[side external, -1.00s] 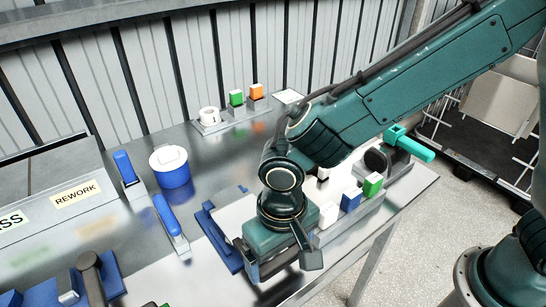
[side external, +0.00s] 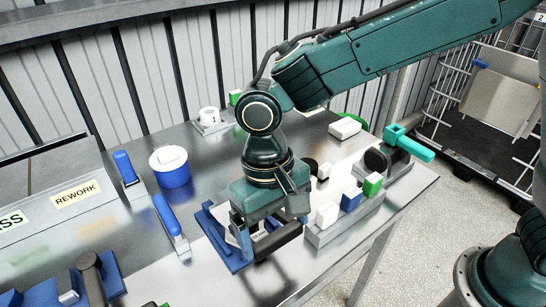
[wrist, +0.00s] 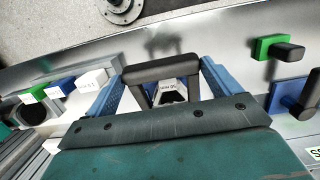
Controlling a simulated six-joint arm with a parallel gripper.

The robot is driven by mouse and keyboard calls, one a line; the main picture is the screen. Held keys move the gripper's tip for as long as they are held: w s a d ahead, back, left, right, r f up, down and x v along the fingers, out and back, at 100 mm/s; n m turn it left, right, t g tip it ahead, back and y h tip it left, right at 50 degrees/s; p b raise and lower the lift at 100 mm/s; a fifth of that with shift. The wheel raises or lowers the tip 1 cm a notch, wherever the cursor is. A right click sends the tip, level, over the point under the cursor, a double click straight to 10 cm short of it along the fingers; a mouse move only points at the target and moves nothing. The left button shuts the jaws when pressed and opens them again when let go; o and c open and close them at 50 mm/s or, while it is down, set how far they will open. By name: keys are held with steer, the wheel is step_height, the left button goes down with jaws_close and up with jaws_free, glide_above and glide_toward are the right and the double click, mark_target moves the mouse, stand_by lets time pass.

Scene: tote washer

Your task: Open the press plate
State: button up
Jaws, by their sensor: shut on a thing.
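The press (side external: 219,243) is a blue frame low on the metal table, below and left of my gripper (side external: 262,230). Its dark handle bar (side external: 280,241) shows at my gripper's fingers, and the gripper is shut on it. In the wrist view the handle (wrist: 160,73) spans between two blue side pieces (wrist: 104,101). A pale, small-labelled part shows behind the handle there. Most of the press plate is hidden by my gripper, so its exact tilt cannot be told.
A rack with white, blue and green blocks (side external: 350,199) stands close on the right. A teal-handled clamp (side external: 408,142) is beyond it. A blue-handled tool (side external: 167,218) and blue tub (side external: 172,170) stand left.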

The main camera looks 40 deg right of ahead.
steer(key=w+r, duration=0.9)
steer(key=shift+w+r, duration=0.15)
steer(key=shift+w, duration=0.1)
steer(key=o, duration=1.1)
steer(key=shift+o, duration=0.2)
steer(key=shift+s, duration=0.15)
